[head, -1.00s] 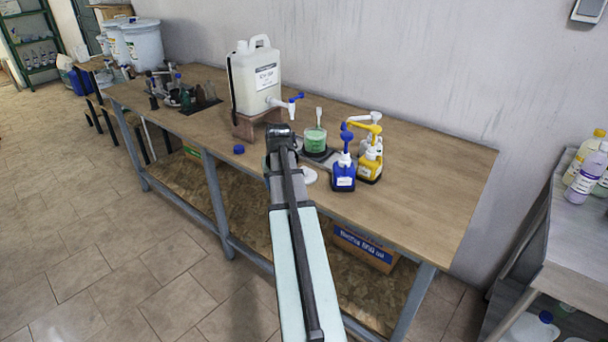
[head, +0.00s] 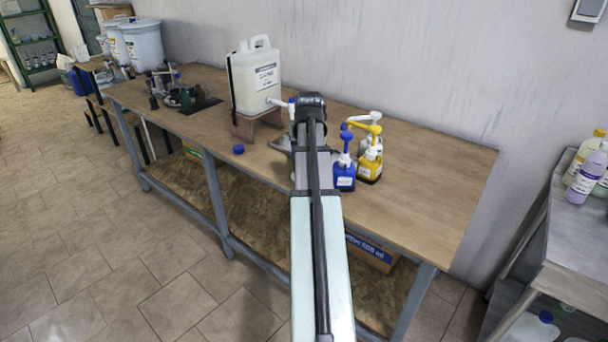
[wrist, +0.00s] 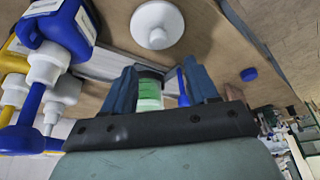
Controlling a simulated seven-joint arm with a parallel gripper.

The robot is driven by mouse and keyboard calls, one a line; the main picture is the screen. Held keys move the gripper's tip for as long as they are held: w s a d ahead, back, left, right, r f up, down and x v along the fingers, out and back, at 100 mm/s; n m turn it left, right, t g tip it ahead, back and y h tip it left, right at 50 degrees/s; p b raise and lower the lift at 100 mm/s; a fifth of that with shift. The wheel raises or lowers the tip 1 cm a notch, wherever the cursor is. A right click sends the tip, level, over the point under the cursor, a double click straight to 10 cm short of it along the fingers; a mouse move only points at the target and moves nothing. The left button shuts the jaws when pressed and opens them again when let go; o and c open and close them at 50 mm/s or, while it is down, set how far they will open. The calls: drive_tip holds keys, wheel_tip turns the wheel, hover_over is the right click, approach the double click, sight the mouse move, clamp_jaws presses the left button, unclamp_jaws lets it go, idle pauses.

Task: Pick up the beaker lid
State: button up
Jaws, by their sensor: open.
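The beaker lid (wrist: 157,25) is a white round disc with a small knob. It lies on the wooden bench near the top of the wrist view, and in the head view my arm hides it. My gripper (wrist: 160,66) shows two blue fingers spread apart with nothing held. The lid is beyond the fingertips, apart from them. The beaker with green liquid (wrist: 149,92) shows between the fingers in the wrist view. It is hidden behind my arm in the head view.
A blue pump bottle (head: 344,172) and a yellow pump bottle (head: 370,160) stand close right of my arm. A white canister (head: 255,78) on a wooden stand (head: 254,124) is to the left. A blue cap (head: 238,149) lies on the bench (head: 430,170), which is clear at right.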

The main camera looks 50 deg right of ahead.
drive_tip(key=shift+x, duration=4.5)
drive_tip(key=shift+s+f, duration=0.1)
drive_tip(key=shift+s, duration=0.05)
drive_tip(key=shift+c, duration=0.3)
clamp_jaws()
